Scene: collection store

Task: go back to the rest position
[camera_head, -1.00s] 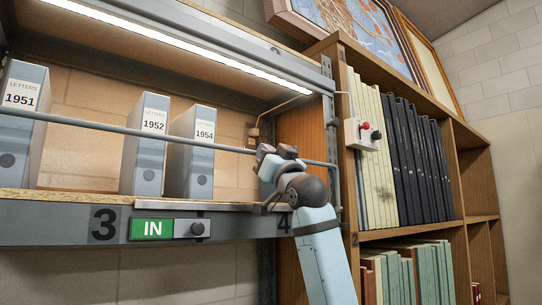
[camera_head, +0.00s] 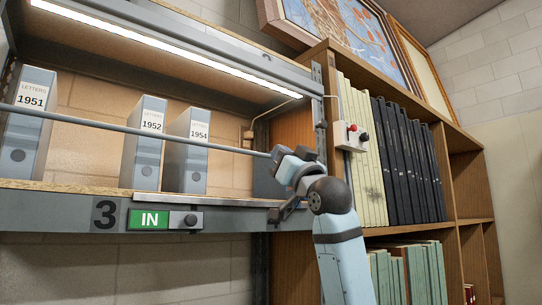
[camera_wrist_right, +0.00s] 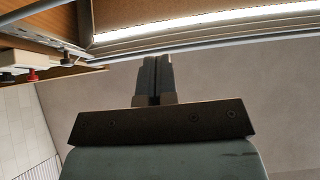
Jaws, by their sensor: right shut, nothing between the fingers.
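My right gripper (camera_head: 287,164) is in front of the right end of the lit shelf, near the horizontal rail (camera_head: 150,132). My right arm comes up from the bottom right. I cannot tell from this angle if the gripper touches the rail. In the right wrist view its two fingers (camera_wrist_right: 153,80) are together with nothing between them. My left gripper is not in view.
Grey box files 1951 (camera_head: 30,115), 1952 (camera_head: 144,140) and 1954 (camera_head: 188,150) stand behind the rail. A grey upright thing (camera_head: 264,180) is partly hidden by my gripper. A green IN sign (camera_head: 149,220) marks the shelf edge.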

